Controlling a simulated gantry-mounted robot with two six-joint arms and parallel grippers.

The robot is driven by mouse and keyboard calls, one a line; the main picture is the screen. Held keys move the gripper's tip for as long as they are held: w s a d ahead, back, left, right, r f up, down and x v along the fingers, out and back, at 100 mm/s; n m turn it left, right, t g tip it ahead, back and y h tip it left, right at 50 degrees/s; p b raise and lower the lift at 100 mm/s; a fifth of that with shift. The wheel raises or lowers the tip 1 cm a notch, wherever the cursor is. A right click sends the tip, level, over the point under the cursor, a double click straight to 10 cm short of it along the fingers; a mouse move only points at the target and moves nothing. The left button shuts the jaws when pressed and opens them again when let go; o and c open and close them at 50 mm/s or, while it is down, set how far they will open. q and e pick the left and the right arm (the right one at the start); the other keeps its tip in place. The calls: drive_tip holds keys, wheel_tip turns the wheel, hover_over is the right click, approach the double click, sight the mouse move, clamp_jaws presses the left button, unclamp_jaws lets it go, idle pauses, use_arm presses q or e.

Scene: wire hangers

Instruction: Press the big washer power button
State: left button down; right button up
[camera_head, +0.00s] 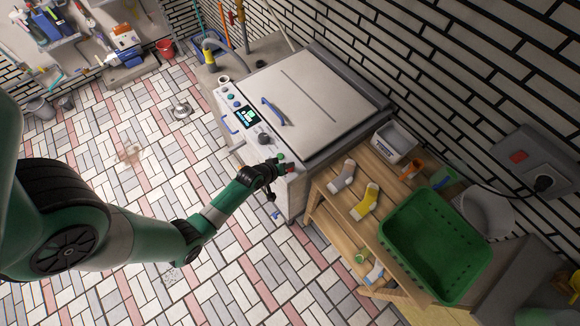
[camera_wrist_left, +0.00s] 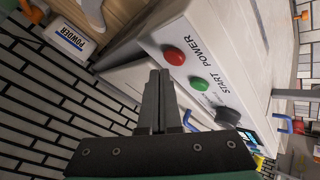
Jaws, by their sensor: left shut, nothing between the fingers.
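The washer (camera_head: 318,98) is a white top-lid machine against the brick wall, with a control panel along its front edge. Its red button (camera_wrist_left: 174,56), lettered POWER, shows in the left wrist view; it also appears at the panel's near end in the head view (camera_head: 290,169). A green START button (camera_wrist_left: 197,84) sits beside it. My left gripper (camera_head: 274,168) is at this end of the panel. In the left wrist view its fingers (camera_wrist_left: 158,74) are shut and empty, with the tips just beside the red button. I cannot tell whether they touch the panel. My right gripper is not in view.
A dark knob (camera_wrist_left: 228,116) and a small display (camera_head: 247,117) are farther along the panel. A blue lid handle (camera_head: 273,111) stands up from the lid. A wooden bench (camera_head: 323,211) with socks and a green basket (camera_head: 437,245) stands right of the washer.

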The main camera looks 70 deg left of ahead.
use_arm(q)
drive_tip(key=shift+f+b, duration=0.35)
drive_tip(key=shift+f, duration=0.1)
drive_tip(key=shift+f+b, duration=0.35)
drive_tip(key=shift+f, duration=0.05)
idle(0.6)
idle(0.3)
drive_tip(key=shift+r+p, duration=0.85)
drive_tip(key=shift+p, duration=0.05)
wheel_tip(320, 180, up, 5)
drive_tip(key=p, duration=0.5)
drive_tip(key=shift+r, duration=0.1)
idle(0.3)
